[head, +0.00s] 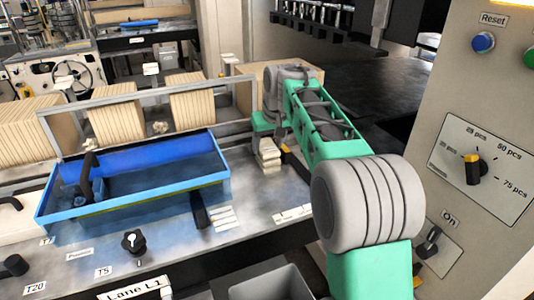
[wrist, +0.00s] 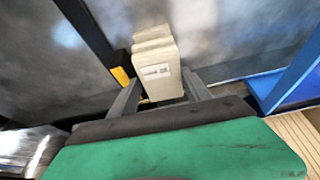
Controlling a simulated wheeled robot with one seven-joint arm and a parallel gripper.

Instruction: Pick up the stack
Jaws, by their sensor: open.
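A small stack (head: 268,156) of cream packs stands on the metal worktop, right of the blue tray. In the wrist view the stack (wrist: 157,75) shows a white printed label on its near face. My gripper (head: 266,138) is over the stack in the head view. In the wrist view my gripper (wrist: 161,80) is open, with one grey finger on each side of the stack's near end. I cannot tell whether either finger touches it. The head view hides most of the fingers.
The blue tray (head: 150,205) lies left of the stack, and its edge shows in the wrist view (wrist: 288,80). Large rows of cream packs (head: 115,122) stand behind a metal rail. A control panel (head: 485,165) rises at right. A grey bin (head: 272,285) is in front.

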